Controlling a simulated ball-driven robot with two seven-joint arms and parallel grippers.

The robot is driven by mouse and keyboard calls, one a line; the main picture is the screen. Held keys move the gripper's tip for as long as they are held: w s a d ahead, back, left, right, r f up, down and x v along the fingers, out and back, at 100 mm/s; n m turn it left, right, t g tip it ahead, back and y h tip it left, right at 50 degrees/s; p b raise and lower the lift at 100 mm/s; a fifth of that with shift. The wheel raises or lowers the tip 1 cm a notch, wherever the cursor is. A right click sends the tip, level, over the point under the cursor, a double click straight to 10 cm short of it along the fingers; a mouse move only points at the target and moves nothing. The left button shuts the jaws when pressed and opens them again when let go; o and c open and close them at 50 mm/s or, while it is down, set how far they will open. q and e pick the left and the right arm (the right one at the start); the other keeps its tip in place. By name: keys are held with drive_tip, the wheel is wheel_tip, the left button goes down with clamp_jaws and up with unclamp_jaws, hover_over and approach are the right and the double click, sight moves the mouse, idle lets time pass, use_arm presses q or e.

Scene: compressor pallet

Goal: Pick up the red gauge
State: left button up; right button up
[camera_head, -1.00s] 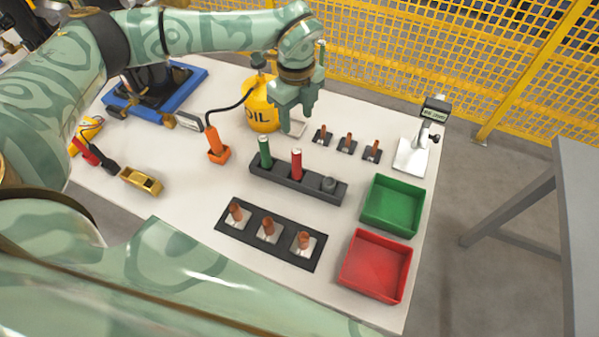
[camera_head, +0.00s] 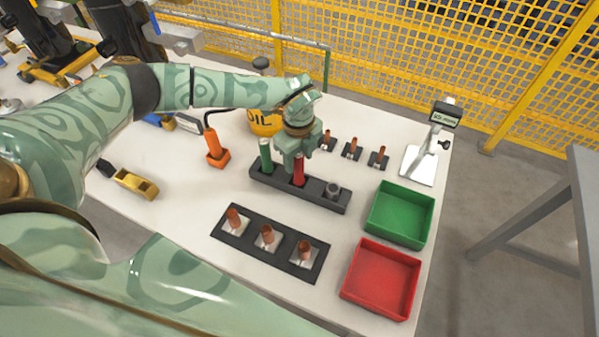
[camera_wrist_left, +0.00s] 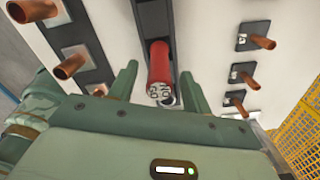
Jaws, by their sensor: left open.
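The red gauge (camera_head: 299,172) is a red cylinder standing upright in a dark grey rack (camera_head: 262,178), between a green cylinder (camera_head: 266,156) and a grey socket or short piece (camera_head: 332,190). My left gripper (camera_head: 297,158) is right above the red gauge and hides its top in the head view. In the left wrist view the red gauge (camera_wrist_left: 160,66) lies between the two open fingers (camera_wrist_left: 155,88), with visible gaps on both sides. My right gripper is not in view.
A green tray (camera_head: 428,222) and a red tray (camera_head: 410,292) stand at the right. A dark plate (camera_head: 285,262) with copper pieces lies in front of the rack. Small copper pieces (camera_head: 352,150) stand behind. An orange tool (camera_head: 214,148) and oil can (camera_head: 262,124) are left.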

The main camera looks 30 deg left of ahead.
use_arm(q)
drive_tip(key=shift+f, duration=0.85)
drive_tip(key=shift+r, duration=0.1)
drive_tip(key=shift+c, duration=0.9)
clamp_jaws()
drive_tip(key=c, duration=0.9)
unclamp_jaws()
drive_tip(key=c, duration=0.9)
unclamp_jaws()
drive_tip(key=shift+r, duration=0.15)
